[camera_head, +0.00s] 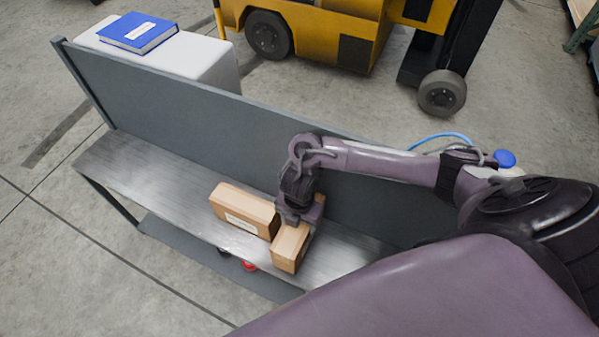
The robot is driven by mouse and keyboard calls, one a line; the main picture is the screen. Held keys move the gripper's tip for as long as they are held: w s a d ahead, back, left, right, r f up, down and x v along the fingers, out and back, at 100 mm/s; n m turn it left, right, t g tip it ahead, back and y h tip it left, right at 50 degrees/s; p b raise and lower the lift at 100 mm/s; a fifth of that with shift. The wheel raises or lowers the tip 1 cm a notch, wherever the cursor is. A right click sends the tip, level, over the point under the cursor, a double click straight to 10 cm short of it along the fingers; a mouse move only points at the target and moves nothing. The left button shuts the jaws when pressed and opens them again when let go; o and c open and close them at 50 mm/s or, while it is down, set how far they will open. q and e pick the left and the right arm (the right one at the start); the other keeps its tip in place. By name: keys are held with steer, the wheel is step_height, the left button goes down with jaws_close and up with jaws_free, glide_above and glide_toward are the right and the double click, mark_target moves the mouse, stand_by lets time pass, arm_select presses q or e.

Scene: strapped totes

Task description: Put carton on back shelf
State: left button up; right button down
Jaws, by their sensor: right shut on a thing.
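A brown carton (288,247) stands on the grey metal shelf (140,168), at the right of another carton. My right gripper (297,217) comes down over it from above and is shut on it; the fingers partly hide its far end. A second brown carton (246,211) with a white label lies just left of it on the same shelf, very close or touching; I cannot tell which. My left gripper is not in view.
A grey upright panel (190,100) runs along the shelf's far side. Behind it stands a white box (205,60) with a blue book (138,32) on top. A yellow forklift (325,30) is farther back. The shelf's left part is clear. A red object (249,266) shows below.

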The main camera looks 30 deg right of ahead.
steer(key=shift+w+f, duration=0.1)
steer(key=shift+f, duration=1.9)
steer(key=shift+w+d+f, duration=0.1)
steer(key=shift+f, duration=0.25)
steer(key=shift+f, duration=0.15)
steer(key=shift+c, duration=1.6)
jaws_free()
